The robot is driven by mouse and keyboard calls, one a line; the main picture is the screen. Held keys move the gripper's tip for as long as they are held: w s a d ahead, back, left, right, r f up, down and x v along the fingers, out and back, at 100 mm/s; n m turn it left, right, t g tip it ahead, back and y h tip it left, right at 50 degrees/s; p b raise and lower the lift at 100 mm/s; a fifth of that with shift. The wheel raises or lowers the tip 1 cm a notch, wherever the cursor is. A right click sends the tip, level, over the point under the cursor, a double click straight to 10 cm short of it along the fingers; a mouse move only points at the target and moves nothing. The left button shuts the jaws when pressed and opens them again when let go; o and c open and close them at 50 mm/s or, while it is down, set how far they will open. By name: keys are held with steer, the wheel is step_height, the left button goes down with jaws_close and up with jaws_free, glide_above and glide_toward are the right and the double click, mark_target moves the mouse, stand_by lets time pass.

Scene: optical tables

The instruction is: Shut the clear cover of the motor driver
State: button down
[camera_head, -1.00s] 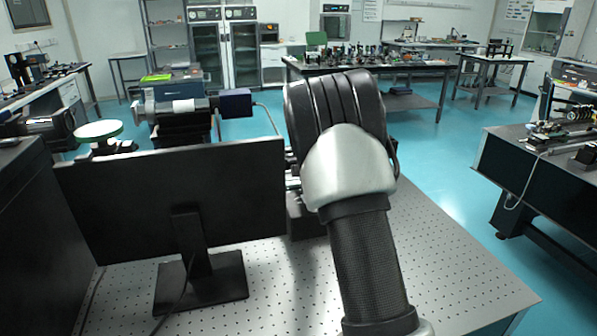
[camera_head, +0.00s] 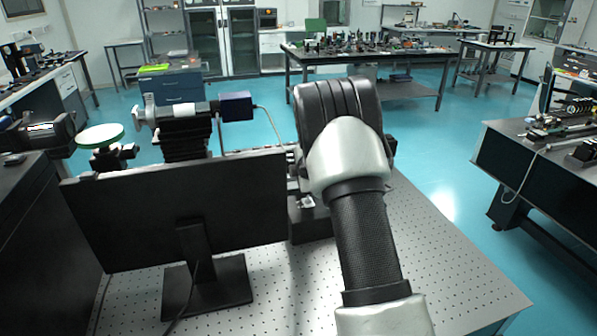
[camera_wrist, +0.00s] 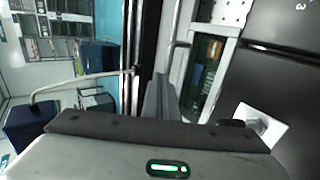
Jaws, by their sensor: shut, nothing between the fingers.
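My gripper (camera_wrist: 160,92) shows in the wrist view as narrow grey fingers, shut and with nothing between them. Just right of the fingertips is a pale-framed box (camera_wrist: 205,65) with green and brown parts showing inside, which looks like the motor driver. A metal bar (camera_wrist: 175,38) runs along its side, close to the fingertips. I cannot make out the clear cover or how far open it is, nor whether the fingers touch anything. In the head view my arm hides the gripper and that box.
A black monitor (camera_head: 180,210) stands left of my arm on the perforated optical table (camera_head: 440,270). Behind it are a motorised instrument (camera_head: 185,112) and a green-rimmed round plate (camera_head: 100,135). The table's right side is clear. Another optical table (camera_head: 510,165) stands at far right.

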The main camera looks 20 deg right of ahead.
steer(key=shift+s+r, duration=0.1)
steer(key=v, duration=1.7)
steer(key=shift+s, duration=0.25)
